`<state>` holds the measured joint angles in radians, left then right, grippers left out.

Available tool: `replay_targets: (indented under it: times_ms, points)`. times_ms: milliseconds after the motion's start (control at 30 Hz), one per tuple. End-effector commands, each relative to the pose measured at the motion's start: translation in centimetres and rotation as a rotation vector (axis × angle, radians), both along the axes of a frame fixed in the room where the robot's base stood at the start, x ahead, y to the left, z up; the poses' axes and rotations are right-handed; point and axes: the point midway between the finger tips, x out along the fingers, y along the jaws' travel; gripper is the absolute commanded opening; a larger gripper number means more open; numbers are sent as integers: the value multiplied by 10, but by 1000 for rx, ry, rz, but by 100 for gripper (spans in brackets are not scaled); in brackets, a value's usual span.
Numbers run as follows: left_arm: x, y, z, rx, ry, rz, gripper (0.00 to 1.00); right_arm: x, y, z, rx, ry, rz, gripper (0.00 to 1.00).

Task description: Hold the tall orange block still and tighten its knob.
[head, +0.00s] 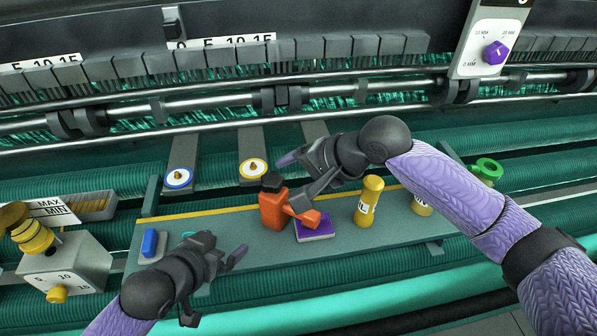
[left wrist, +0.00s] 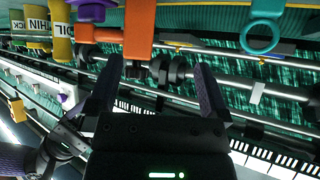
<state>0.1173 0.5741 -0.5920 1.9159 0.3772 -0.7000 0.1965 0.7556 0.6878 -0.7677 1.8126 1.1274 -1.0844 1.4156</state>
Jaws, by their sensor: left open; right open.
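The tall orange block (head: 272,208) stands upright on the grey-green shelf (head: 220,228), with a black knob (head: 271,183) on top. A smaller orange piece (head: 305,218) juts from its right side over a purple pad (head: 315,233). My left gripper (head: 216,285) is open and empty, to the left and front of the block, apart from it. In the left wrist view the orange block (left wrist: 140,28) shows beyond the open fingers. My right gripper (head: 291,182) is open close to the knob's right; whether it touches is unclear.
A blue block (head: 152,243) sits at the shelf's left end. A grey dial box (head: 70,265) stands at far left. Metal rails run behind.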

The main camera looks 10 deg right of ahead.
Motion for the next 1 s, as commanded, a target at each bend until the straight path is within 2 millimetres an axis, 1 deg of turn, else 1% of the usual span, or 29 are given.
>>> replay_targets:
  times_ms: [167,233,300,400,467,567,800,900,1000]
  points:
    - [1,-1,0,-3,-2,-2,100,0,0,0,0,0,0,76]
    - [5,-10,8,-29,-28,-24,100,0,0,0,0,0,0,76]
    - [13,-24,22,-72,-80,-63,100,0,0,0,0,0,0,76]
    - [22,-36,39,-112,-147,-101,100,0,0,0,0,0,0,76]
    - [27,-41,42,-122,-168,-109,100,0,0,0,0,0,0,76]
    - [39,-50,37,-124,-173,-112,100,0,0,0,0,0,0,76]
    - [83,-85,14,-121,-171,-115,100,0,0,0,0,0,0,76]
    - [96,-96,7,-122,-171,-116,100,0,0,0,0,0,0,76]
    - [104,-103,2,-123,-171,-116,100,0,0,0,0,0,0,76]
